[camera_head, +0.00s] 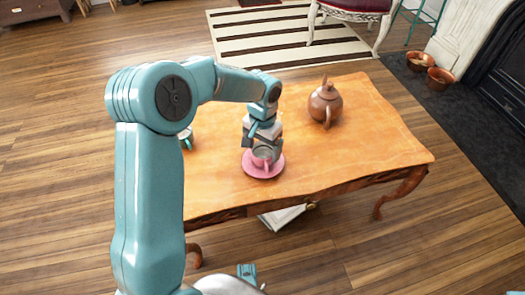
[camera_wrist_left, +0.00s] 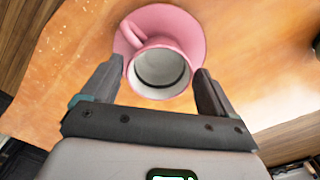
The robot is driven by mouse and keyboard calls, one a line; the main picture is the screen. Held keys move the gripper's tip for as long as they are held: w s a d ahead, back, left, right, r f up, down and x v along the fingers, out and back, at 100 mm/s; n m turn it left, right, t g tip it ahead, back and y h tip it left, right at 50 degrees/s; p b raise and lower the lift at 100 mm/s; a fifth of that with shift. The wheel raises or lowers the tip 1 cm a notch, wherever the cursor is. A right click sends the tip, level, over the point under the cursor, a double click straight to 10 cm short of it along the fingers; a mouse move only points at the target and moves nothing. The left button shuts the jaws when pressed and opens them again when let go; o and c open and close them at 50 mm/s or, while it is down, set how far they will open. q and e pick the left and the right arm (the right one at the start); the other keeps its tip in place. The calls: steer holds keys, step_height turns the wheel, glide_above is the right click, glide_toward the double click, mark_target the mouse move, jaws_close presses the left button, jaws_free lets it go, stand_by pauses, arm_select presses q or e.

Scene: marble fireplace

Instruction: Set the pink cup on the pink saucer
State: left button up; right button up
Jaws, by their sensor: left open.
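The pink cup (camera_head: 262,157) stands on the pink saucer (camera_head: 263,171) near the front edge of the wooden table. In the left wrist view the cup (camera_wrist_left: 160,72) shows its pale inside and its handle at upper left, with the saucer (camera_wrist_left: 188,22) behind and under it. My left gripper (camera_head: 262,148) is directly above the cup and partly hides it. In the wrist view its two fingers (camera_wrist_left: 160,85) are spread, one on each side of the cup rim. I cannot tell if they touch it.
A brown teapot (camera_head: 325,104) stands to the right on the table (camera_head: 370,140). A teal-and-white cup (camera_head: 187,138) is partly hidden behind my left arm. The right part of the table is clear. A chair (camera_head: 355,10) stands behind.

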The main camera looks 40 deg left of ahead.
arm_select(q)
step_height(320, 180, up, 8)
steer(key=p, duration=0.2)
steer(key=shift+s, duration=0.1)
stand_by(0.5)
